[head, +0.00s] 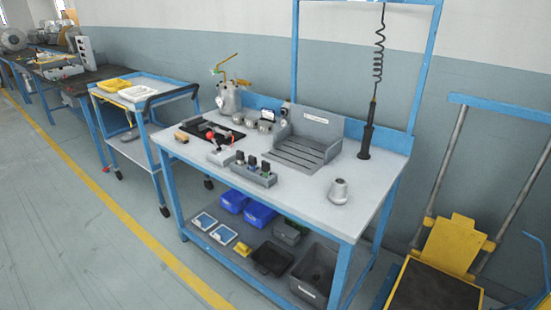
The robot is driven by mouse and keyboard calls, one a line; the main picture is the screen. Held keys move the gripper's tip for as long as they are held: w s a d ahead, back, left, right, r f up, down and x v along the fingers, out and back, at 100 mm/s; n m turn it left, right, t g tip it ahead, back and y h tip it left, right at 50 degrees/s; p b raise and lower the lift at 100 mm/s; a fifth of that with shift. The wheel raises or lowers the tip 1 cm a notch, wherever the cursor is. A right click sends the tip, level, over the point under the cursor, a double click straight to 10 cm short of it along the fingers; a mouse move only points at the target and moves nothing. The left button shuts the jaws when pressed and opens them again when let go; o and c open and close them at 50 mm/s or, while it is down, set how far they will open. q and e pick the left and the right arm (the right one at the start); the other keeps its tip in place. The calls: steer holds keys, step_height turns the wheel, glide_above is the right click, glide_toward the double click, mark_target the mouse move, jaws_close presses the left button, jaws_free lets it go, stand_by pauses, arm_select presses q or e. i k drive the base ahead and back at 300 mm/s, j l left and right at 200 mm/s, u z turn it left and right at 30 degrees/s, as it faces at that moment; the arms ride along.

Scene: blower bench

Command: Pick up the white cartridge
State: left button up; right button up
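I cannot make out a white cartridge for certain. A light grey, cone-like piece (339,192) stands alone on the right part of the bench top. A small light box (220,157) with a red knob sits left of the holder block. Neither of my grippers is in view.
A grey open fixture (306,137) stands at the back of the bench. A black tool (366,132) hangs on a coiled cable. Blue bins (259,214) and a grey crate (318,282) are on the lower shelf. A cart (160,95) stands left; a yellow-framed platform (452,244) right.

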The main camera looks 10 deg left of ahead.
mark_target(240, 156)
steer(key=i+j+z, duration=0.25)
steer(key=j, duration=0.15)
steer(key=j+z, duration=0.2)
steer(key=j, duration=0.15)
steer(key=i+j+z, duration=0.25)
steer(key=j, duration=0.2)
steer(key=j+z, duration=0.2)
steer(key=j, duration=0.25)
